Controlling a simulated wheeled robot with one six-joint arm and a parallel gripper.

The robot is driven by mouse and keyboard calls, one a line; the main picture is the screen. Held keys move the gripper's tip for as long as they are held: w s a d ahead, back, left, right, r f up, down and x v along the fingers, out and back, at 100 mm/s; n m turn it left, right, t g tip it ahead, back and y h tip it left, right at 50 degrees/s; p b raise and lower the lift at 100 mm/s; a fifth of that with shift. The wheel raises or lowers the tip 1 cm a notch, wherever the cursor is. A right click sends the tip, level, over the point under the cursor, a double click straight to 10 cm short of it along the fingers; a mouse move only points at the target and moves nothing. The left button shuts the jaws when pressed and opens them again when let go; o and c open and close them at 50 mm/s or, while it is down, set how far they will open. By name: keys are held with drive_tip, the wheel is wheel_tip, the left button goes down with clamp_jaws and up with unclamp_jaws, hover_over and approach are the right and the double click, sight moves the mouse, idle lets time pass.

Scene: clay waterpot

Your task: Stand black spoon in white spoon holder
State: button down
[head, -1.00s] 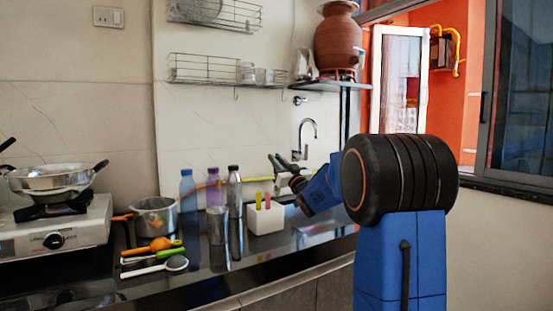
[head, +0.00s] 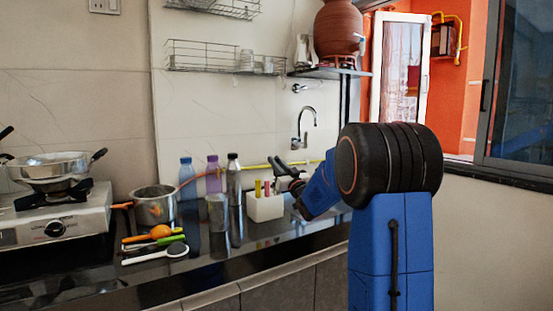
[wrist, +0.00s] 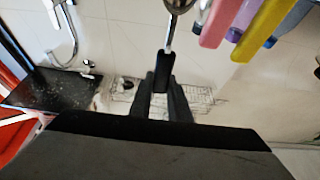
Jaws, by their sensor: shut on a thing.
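The white spoon holder (head: 264,208) stands on the dark counter, with several coloured handles (head: 267,188) upright in it. My gripper (head: 288,164) is just above and to the right of the holder in the head view. In the wrist view my gripper (wrist: 160,92) is shut on the black handle of the black spoon (wrist: 163,66). The spoon's metal shaft and bowl extend toward the top edge of that view. The coloured handles (wrist: 245,25) show at its upper right, beside the spoon and apart from it. In the head view the spoon is not distinct.
Bottles (head: 212,177) and a steel cup (head: 218,212) stand left of the holder. A pot (head: 153,206), several utensils (head: 158,246) and a stove (head: 57,215) are farther left. A tap (head: 305,128) is behind my gripper. A shelf bears a clay pot (head: 338,30).

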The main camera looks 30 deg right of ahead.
drive_tip(key=shift+f, duration=2.3)
drive_tip(key=c, duration=1.6)
unclamp_jaws()
drive_tip(key=shift+s, duration=0.1)
drive_tip(key=s, duration=0.9)
drive_tip(key=s+f, duration=0.1)
drive_tip(key=s, duration=0.4)
drive_tip(key=shift+s+d, duration=0.2)
drive_tip(key=shift+s, duration=0.1)
